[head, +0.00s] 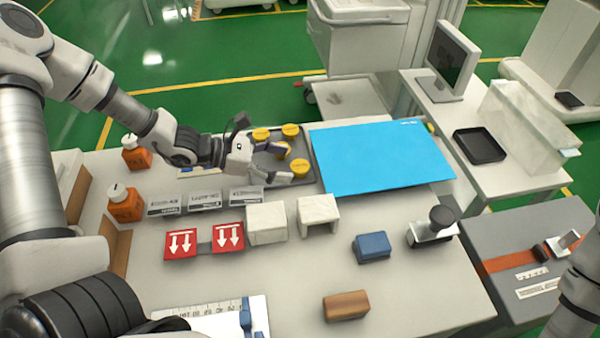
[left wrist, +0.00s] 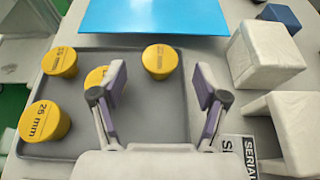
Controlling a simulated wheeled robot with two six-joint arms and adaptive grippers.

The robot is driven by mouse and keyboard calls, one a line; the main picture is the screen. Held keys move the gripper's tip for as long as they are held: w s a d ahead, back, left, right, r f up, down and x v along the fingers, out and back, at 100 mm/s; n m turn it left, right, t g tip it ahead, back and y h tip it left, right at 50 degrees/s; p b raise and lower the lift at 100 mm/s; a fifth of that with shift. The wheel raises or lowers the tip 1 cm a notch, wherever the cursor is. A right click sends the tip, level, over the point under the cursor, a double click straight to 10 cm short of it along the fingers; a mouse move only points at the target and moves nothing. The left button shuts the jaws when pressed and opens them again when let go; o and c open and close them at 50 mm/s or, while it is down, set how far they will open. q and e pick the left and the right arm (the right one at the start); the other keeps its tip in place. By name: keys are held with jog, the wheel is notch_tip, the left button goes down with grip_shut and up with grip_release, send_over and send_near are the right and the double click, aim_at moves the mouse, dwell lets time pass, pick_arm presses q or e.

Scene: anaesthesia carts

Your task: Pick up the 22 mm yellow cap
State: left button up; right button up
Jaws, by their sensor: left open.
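Several yellow caps sit on a dark grey tray (left wrist: 140,125). In the left wrist view one cap (left wrist: 44,121) at the left reads 26 mm. The caps at the upper left (left wrist: 60,62) and upper middle (left wrist: 160,61) carry markings too small to read surely, so I cannot tell which is 22 mm. Another cap (left wrist: 97,77) is partly hidden behind a finger. My left gripper (left wrist: 158,85) is open and empty above the tray, the upper-middle cap showing between its fingertips. In the head view that cap (head: 299,168) is beside the left gripper (head: 286,163). The right gripper is out of view.
A blue mat (head: 375,155) lies right of the tray. White blocks (head: 266,222), red arrow boxes (head: 181,244), serial-labelled boxes (head: 204,201) and orange bottles (head: 125,204) stand nearby. A blue block (head: 372,247) and a brown block (head: 346,306) lie nearer, with clear table around them.

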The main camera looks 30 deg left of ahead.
aim_at(298, 166)
pick_arm(q)
jog(key=x, duration=0.3)
jog(key=shift+w+d+f, duration=0.1)
jog(key=shift+d+f, duration=0.05)
jog(key=shift+d, duration=0.1)
jog(key=shift+a, duration=0.1)
jog(key=c, duration=0.9)
